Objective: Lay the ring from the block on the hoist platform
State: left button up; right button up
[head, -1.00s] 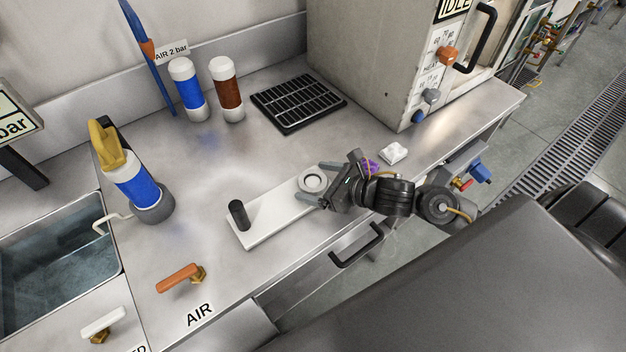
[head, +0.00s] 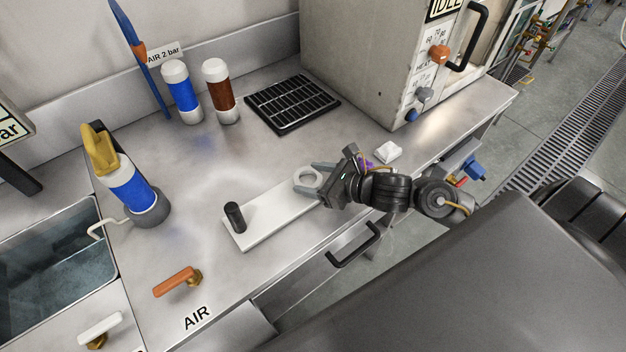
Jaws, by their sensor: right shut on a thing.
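A pale grey ring (head: 297,183) is at the right end of a long white block (head: 265,220) on the steel bench. A short black peg (head: 235,216) stands at the block's left end. My right gripper (head: 316,180) reaches in from the right and is shut on the ring, which is over the block's end. I cannot tell how far it is above the block. The ring's opening shows pale. My left gripper is not in view. I cannot make out a hoist platform in this view.
A black grate (head: 292,102) and blue and brown bottles (head: 222,92) stand at the back. A grey machine (head: 375,60) is at the back right. A small white item (head: 388,151) lies beyond my right gripper. A sink (head: 55,265) is at left, an orange-handled valve (head: 175,281) in front.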

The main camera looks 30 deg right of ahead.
aim_at(318, 173)
jog(key=s+r, duration=0.1)
jog(key=r, duration=0.2)
jog(key=s+r, duration=0.1)
jog(key=r, duration=0.1)
jog(key=shift+s+a+r+p, duration=0.1)
jog(key=shift+s+a+p, duration=0.05)
jog(key=shift+s+p, duration=0.15)
pick_arm(q)
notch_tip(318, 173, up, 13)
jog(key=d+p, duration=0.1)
jog(key=p, duration=1.1)
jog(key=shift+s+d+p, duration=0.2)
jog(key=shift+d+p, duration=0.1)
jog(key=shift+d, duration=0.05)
pick_arm(e)
jog(key=s+a+r, duration=0.1)
jog(key=s+r, duration=0.5)
jog(key=s, duration=0.5)
jog(key=shift+a+r, duration=0.25)
